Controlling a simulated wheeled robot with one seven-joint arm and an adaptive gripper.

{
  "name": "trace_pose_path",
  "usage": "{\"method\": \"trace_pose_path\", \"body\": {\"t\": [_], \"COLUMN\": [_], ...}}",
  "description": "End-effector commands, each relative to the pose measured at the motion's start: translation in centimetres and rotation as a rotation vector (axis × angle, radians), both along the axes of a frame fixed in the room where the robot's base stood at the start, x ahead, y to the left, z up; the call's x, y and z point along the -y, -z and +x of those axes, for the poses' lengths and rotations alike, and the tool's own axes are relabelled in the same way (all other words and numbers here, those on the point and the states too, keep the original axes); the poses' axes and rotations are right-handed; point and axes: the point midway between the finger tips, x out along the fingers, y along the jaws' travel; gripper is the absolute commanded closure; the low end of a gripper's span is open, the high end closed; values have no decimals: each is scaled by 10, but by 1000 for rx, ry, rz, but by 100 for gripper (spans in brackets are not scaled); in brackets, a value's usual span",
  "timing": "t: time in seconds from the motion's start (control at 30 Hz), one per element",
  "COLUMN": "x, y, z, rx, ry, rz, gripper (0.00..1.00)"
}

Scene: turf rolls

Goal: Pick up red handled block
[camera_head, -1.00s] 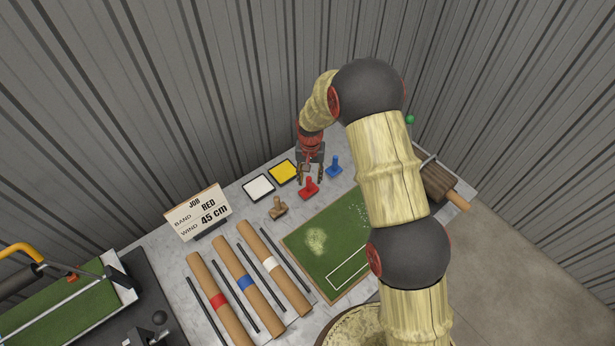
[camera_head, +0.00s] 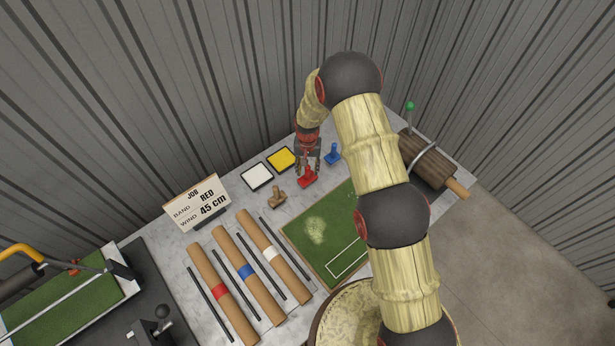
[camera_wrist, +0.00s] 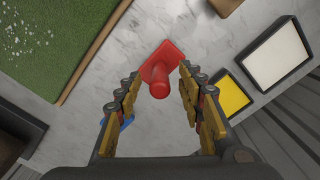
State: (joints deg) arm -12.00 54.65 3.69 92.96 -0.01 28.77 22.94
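The red handled block (camera_head: 307,179) stands upright on the grey table, beside the far corner of the green turf mat. My gripper (camera_head: 307,168) points down right at it, with its fingers on either side of the handle in the head view. In the wrist view the red block (camera_wrist: 161,68) lies between and just beyond the open fingertips of my gripper (camera_wrist: 158,80). I see a gap between each finger and the handle. The gripper holds nothing.
A blue handled block (camera_head: 332,154) stands close on the right. A tan handled block (camera_head: 277,197) stands to the left. A yellow pad (camera_head: 281,159) and a white pad (camera_head: 257,176) lie behind. The turf mat (camera_head: 300,246) lies in front. A dark roller (camera_head: 427,160) is at right.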

Motion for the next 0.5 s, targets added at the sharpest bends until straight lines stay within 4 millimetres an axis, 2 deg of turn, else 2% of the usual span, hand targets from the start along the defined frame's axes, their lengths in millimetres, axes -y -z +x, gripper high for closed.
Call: {"method": "trace_pose_path", "body": {"t": [0.23, 0.5], "x": [0, 0], "y": [1, 1], "z": [1, 1], "rx": [2, 1], "ry": [0, 0], "rz": [1, 1], "gripper": [61, 76]}}
